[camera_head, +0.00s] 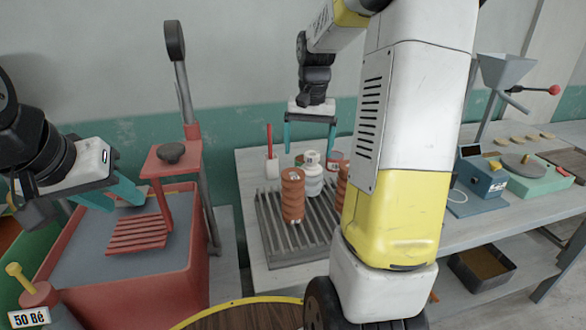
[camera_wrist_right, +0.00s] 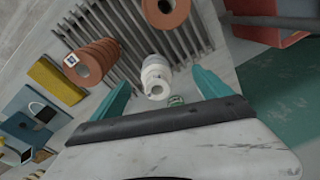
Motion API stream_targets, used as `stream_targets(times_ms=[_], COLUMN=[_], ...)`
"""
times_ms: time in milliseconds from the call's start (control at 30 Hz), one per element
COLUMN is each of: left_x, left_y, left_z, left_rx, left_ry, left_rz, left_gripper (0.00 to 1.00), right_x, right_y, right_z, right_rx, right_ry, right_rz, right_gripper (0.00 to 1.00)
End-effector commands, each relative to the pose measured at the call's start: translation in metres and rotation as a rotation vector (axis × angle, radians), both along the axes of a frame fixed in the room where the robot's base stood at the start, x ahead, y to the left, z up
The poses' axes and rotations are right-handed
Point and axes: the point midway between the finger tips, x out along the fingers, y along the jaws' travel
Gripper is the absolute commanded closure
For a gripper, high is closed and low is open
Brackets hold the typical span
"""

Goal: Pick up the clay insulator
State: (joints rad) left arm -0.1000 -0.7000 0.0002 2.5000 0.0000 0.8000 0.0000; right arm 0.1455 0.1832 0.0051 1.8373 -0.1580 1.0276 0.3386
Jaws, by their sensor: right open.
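Two orange-brown ribbed cylinders, one on the left (camera_head: 292,196) and one on the right (camera_head: 342,182), stand on a grey slatted rack (camera_head: 268,232), with a white ribbed insulator (camera_head: 313,178) between and slightly behind them. The right cylinder is partly hidden by my arm. I cannot tell for sure which is the clay insulator. My right gripper (camera_head: 310,148) is open and empty, above and behind these pieces. In the right wrist view the white piece (camera_wrist_right: 156,78) shows between its fingers, and the orange pieces (camera_wrist_right: 92,62) lie beyond. My left gripper (camera_head: 126,204) is open and empty over the red bin.
A red-handled tool (camera_head: 270,165) stands behind the rack. A yellow block (camera_wrist_right: 55,82) lies near the rack.

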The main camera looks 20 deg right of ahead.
Motion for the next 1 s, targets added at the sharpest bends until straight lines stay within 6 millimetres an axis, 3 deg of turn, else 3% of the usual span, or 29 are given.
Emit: stream_targets(times_ms=[100, 300, 800, 1000], left_x=[0.000, 0.000, 0.000, 0.000], left_y=[0.000, 0.000, 0.000, 0.000], left_z=[0.000, 0.000, 0.000, 0.000], left_rx=[0.000, 0.000, 0.000, 0.000], left_ry=[0.000, 0.000, 0.000, 0.000], left_rz=[0.000, 0.000, 0.000, 0.000], left_gripper=[0.64, 0.64, 0.64, 0.64], right_x=[0.016, 0.025, 0.024, 0.024], right_y=[-0.014, -0.023, -0.014, -0.014], right_z=[-0.022, -0.040, -0.104, -0.114], right_rx=[-0.004, -0.010, -0.010, -0.011], right_ry=[0.051, 0.080, 0.082, 0.079], right_rz=[-0.045, -0.074, -0.074, -0.074], right_gripper=[0.11, 0.11, 0.11, 0.11])
